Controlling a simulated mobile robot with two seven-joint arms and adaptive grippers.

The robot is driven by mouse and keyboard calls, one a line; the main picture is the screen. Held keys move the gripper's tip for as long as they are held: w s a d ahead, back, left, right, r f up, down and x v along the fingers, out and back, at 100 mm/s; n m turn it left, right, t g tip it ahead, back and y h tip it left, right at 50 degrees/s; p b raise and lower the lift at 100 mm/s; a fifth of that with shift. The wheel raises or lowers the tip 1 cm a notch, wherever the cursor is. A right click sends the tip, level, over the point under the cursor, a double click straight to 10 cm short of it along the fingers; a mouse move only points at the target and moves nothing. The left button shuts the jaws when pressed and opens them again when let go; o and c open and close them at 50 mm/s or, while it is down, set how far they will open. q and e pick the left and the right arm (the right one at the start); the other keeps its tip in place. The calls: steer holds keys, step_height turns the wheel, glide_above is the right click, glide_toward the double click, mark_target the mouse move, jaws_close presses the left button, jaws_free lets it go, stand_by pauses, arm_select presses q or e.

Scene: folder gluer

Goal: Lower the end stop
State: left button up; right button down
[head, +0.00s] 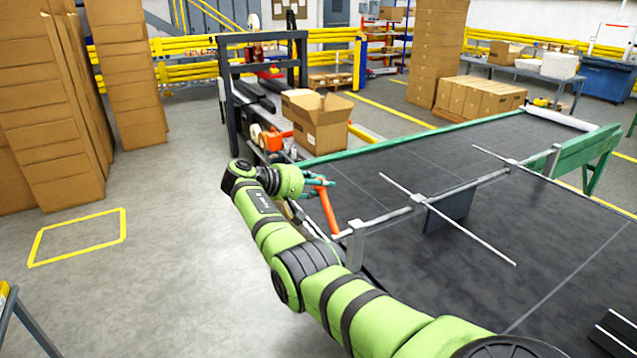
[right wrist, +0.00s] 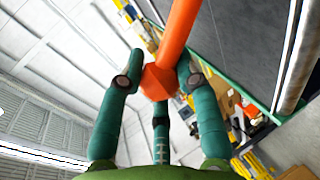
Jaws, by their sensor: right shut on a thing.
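The end stop (head: 449,211) is a dark plate hanging from a grey cross rail (head: 386,217) above the black conveyor belt (head: 540,255). I cannot tell whether its lower edge touches the belt. An orange lever (head: 328,211) stands at the rail's near left end, tilted, with its top toward my right gripper (head: 319,183). That gripper is shut on the lever's end. In the right wrist view the teal fingers close around the orange end (right wrist: 158,82), and the lever shaft (right wrist: 178,38) runs away upward. My left gripper is out of view.
Two thin white rods (head: 413,197) cross the rail. A green side beam (head: 420,139) borders the belt. An open carton (head: 320,124) stands on the machine behind my gripper. Stacked boxes (head: 52,110) stand at left.

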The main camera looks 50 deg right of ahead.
steer(key=shift+a+f, duration=0.1)
steer(key=shift+f, duration=0.2)
steer(key=c, duration=1)
jaws_free()
steer(key=shift+o, duration=0.9)
steer(key=shift+r, duration=0.1)
steer(key=v, duration=1.2)
